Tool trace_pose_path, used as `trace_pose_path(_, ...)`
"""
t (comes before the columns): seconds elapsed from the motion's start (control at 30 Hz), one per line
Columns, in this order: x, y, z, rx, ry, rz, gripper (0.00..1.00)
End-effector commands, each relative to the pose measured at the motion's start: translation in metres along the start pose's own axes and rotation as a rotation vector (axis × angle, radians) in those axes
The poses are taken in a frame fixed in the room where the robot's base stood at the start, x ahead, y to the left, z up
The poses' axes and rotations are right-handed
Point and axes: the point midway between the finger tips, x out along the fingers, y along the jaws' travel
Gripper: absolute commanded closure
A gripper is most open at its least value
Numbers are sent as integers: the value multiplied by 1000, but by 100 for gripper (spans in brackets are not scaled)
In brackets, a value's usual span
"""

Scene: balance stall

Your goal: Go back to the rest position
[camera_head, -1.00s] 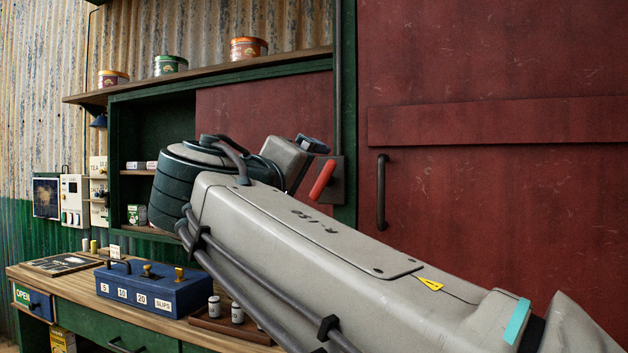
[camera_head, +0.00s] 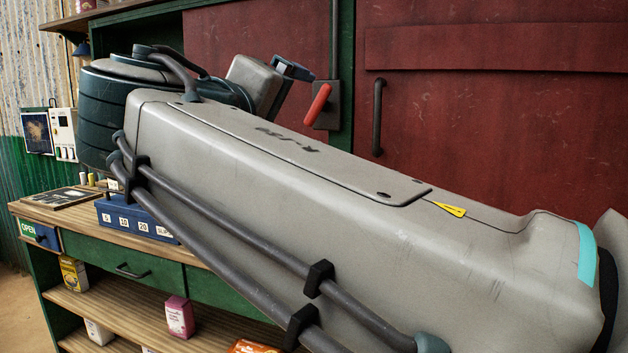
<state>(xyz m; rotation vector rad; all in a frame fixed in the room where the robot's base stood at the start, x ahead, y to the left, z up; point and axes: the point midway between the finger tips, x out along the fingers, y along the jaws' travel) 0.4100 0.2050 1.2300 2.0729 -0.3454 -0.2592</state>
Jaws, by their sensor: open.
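My own grey arm link stretches across the picture from the lower right to the upper left, ending in a dark ribbed joint. Behind it, a smaller grey part of my arm with a dark blue-grey end shows in front of the red doors. No gripper fingers can be made out, and nothing held can be seen. My arm hides much of the bench and the cabinet behind it.
A red-handled lever (camera_head: 319,104) is on the post close right of my arm's far end. A red door (camera_head: 480,130) with a dark handle (camera_head: 378,117) stands behind. A blue box (camera_head: 140,218) sits on the wooden bench (camera_head: 60,209); boxes (camera_head: 179,317) stand on its lower shelf.

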Motion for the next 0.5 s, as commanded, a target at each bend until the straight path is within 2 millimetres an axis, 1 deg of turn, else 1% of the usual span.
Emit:
trace_pose_path(0.03,8,5,5,-17,-31,-25,5)
trace_pose_path(0.07,14,3,10,-28,-51,-48,5)
trace_pose_path(0.17,35,-5,40,-60,-146,-147,5)
trace_pose_path(0.27,52,-15,79,-68,-258,-264,5)
trace_pose_path(0.3,57,-20,97,-62,-305,-311,5)
trace_pose_path(0.37,60,-25,122,-44,-374,-382,5)
trace_pose_path(0.4,62,-29,140,-26,-421,-428,5)
trace_pose_path(0.47,60,-34,166,11,-491,-496,5)
trace_pose_path(0.5,58,-36,182,42,-537,-540,5)
